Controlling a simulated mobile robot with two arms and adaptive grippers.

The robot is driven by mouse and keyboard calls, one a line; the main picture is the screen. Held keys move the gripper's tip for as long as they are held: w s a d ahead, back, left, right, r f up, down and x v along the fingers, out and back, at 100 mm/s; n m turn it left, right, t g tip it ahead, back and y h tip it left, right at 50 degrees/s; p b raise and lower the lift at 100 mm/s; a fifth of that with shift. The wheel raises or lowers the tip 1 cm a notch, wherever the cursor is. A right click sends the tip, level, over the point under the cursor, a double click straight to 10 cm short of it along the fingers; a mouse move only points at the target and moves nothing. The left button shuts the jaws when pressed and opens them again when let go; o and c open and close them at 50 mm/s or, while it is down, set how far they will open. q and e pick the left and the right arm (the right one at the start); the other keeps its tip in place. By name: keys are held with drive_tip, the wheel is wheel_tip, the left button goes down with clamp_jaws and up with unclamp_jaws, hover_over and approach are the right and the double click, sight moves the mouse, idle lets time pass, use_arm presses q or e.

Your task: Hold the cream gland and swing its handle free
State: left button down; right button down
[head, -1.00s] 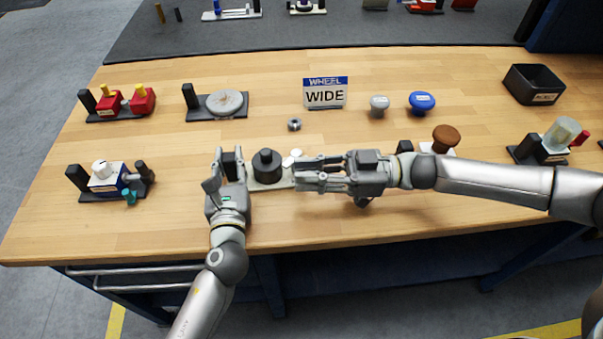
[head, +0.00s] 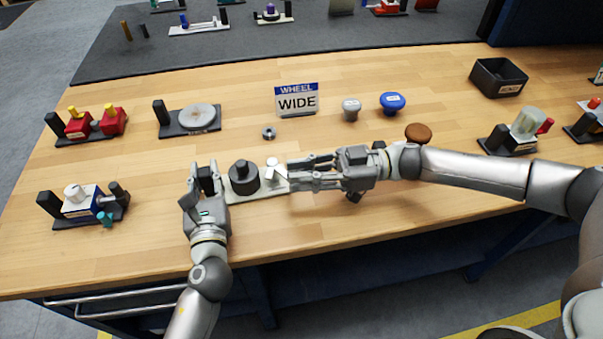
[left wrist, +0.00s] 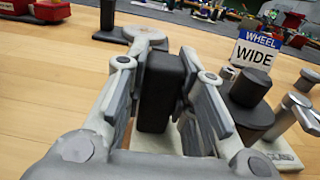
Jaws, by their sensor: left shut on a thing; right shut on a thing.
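The cream gland is a cream base (head: 272,190) with a stepped black cylinder (head: 243,176) and a white handle (head: 274,172) to the cylinder's right. Its black end block (left wrist: 162,90) stands upright between the fingers of my left gripper (head: 203,178), which is shut on it. The cylinder (left wrist: 250,100) also shows in the left wrist view, right of my fingers. My right gripper (head: 302,172) comes in from the right, shut at the handle; its fingers hide part of the handle and the base's right end, so the exact contact is unclear.
A WHEEL WIDE sign (head: 297,100) and a small nut (head: 269,133) stand behind the gland. A blue knob (head: 392,102), a grey knob (head: 350,109) and a black bin (head: 498,77) are farther back. A blue-and-white fixture (head: 83,203) is to the left. The table in front is clear.

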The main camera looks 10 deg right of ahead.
drive_tip(key=shift+w+d, duration=0.1)
drive_tip(key=shift+w, duration=0.05)
idle(0.3)
drive_tip(key=c, duration=1.3)
unclamp_jaws()
drive_tip(key=shift+c, duration=0.2)
drive_tip(key=d, duration=1.2)
drive_tip(key=shift+s, duration=0.35)
